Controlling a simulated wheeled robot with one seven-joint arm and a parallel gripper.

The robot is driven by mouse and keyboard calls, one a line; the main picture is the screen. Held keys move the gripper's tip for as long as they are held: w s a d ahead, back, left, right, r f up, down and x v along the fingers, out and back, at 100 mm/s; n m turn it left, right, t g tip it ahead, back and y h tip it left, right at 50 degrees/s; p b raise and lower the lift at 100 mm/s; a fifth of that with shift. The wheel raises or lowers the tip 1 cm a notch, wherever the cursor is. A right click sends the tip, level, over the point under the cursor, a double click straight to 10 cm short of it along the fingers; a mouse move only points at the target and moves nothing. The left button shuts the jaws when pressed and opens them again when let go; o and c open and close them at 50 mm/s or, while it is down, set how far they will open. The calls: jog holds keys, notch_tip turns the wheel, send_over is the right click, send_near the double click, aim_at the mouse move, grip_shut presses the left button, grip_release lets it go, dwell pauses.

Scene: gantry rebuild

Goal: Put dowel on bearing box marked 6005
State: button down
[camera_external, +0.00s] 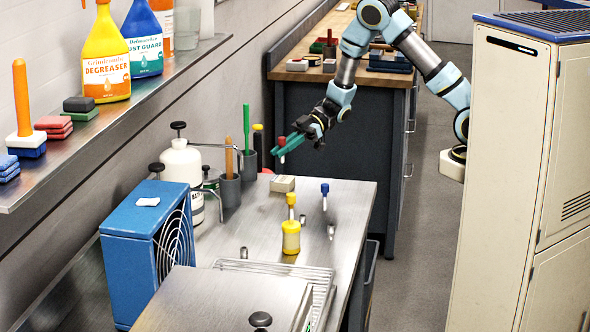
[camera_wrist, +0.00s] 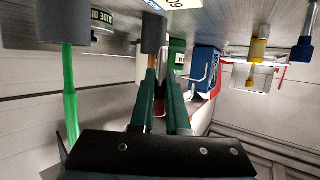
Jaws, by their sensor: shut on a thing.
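My gripper (camera_external: 283,148), with green fingers, is raised over the far end of the steel bench. It is shut on a small red-handled piece (camera_external: 282,142) with a thin pale lower part; the fingers partly hide it, and I cannot tell whether it is the dowel. A pale bearing box (camera_external: 282,184) lies on the bench below the fingertips, apart from them. Its printed label shows at the top of the wrist view (camera_wrist: 178,4), cut off, so the full number cannot be read. The fingers also show in the wrist view (camera_wrist: 165,90).
Grey cups (camera_external: 229,190) with a wooden stick and a green stick stand left of the box. A white bottle (camera_external: 181,165) and a blue fan unit (camera_external: 147,245) are further left. A yellow holder (camera_external: 291,237), a blue-headed tool (camera_external: 324,190) and small metal cylinders (camera_external: 331,230) stand nearer.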

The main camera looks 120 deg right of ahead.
aim_at(283, 162)
jog(key=shift+f+p, duration=0.45)
jog(key=shift+f, duration=1.75)
jog(key=shift+f, duration=0.15)
jog(key=c, duration=0.9)
grip_release()
jog(key=shift+r, duration=0.25)
jog(key=b+v, duration=0.3)
jog(key=v, duration=0.9)
